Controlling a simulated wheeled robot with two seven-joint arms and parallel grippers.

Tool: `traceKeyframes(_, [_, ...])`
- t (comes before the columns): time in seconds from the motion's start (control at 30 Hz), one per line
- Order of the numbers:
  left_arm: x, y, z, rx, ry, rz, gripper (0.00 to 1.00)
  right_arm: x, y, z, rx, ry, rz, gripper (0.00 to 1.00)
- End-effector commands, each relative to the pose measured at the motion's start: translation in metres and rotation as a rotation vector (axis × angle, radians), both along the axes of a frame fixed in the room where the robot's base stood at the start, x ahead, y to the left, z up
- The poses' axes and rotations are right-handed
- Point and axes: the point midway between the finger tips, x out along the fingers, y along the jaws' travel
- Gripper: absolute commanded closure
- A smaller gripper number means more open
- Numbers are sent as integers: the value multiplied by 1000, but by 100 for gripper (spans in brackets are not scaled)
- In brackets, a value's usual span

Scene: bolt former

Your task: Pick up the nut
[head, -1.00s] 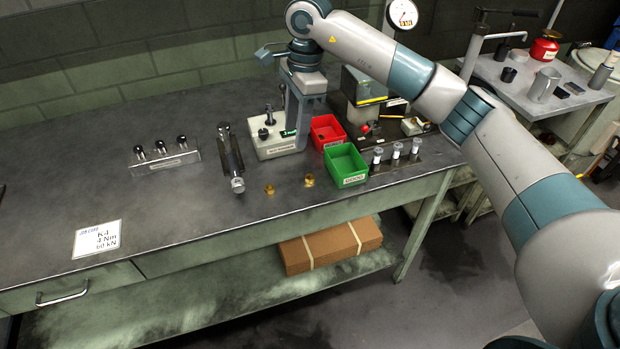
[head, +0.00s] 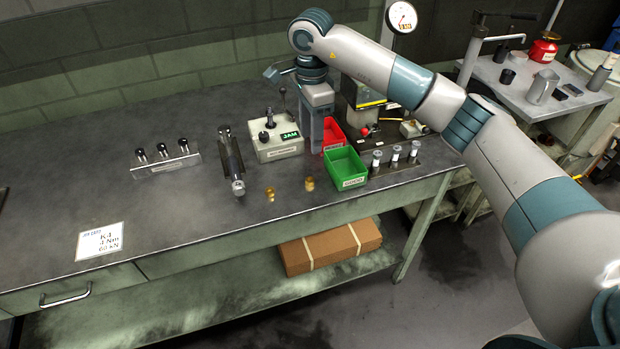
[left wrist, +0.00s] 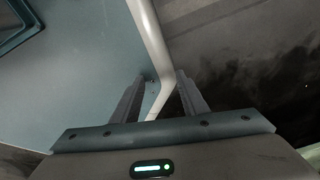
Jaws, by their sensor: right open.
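Two small brass-coloured pieces that look like nuts stand near the bench's front edge in the head view: a left one (head: 270,194) and a right one (head: 309,184). They are apart from each other, and both are too small to show detail. My right gripper (head: 316,148) points down between the pale machine marked JAM (head: 278,142) and the red bin (head: 332,133), behind the right brass piece. It is open, and no held thing shows in it. My left gripper (left wrist: 163,82) shows only in the left wrist view, its fingers apart and nothing seen between them.
A green bin (head: 345,167) stands right of the brass pieces, with a rack of upright pieces (head: 395,158) beside it. A dark cylinder in a cradle (head: 232,162) lies to their left. The bench (head: 180,215) is clear at front left, around a white card (head: 100,241).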

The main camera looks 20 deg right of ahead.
Motion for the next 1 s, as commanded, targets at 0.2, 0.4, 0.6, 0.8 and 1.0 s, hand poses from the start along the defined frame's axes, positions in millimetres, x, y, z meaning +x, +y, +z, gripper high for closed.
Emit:
traceKeyframes(0.2, [-13, 7, 14, 12, 34, 1, 60, -2, 0, -33, 0, 5, 0, 59])
traceKeyframes(0.4, [-12, 6, 27, 11, 31, 0, 60, -1, 0, -66, 0, 4, 0, 59])
traceKeyframes(0.6, [-11, 6, 31, 11, 30, 0, 60, 0, 0, -83, 0, 1, 1, 59])
traceKeyframes(0.8, [-10, 6, 30, 10, 30, 0, 60, 0, 0, -84, 0, 0, 1, 59])
traceKeyframes(1.0, [-10, 5, 32, 9, 29, 0, 60, 0, 0, -85, 0, 1, 1, 59])
